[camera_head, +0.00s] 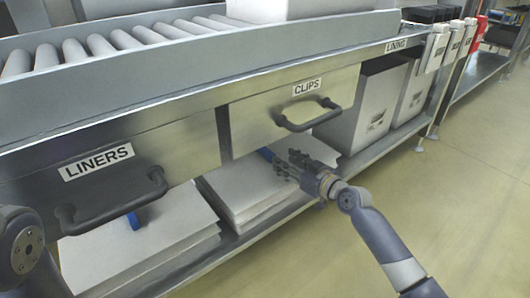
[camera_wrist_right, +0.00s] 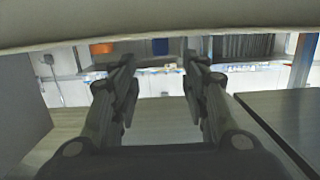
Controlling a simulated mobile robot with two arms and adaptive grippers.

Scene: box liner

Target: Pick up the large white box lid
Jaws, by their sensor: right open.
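Two stacks of flat white pieces that look like box lids lie on the low shelf: a left stack (camera_head: 150,245) under the LINERS drawer and a right stack (camera_head: 245,200) under the CLIPS drawer. I cannot tell which piece is the large lid. My right gripper (camera_head: 285,162) is open, just below the CLIPS drawer and in front of the right stack's upper right part. In the right wrist view its fingers (camera_wrist_right: 160,75) are apart with nothing held between them. Part of my left arm shows at the left edge; its gripper is out of view.
The LINERS drawer handle (camera_head: 110,205) and CLIPS drawer handle (camera_head: 308,118) stick out above the stacks. White bins (camera_head: 378,102) stand right of the right stack. A roller conveyor (camera_head: 110,45) runs above. The floor (camera_head: 450,210) at right is clear.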

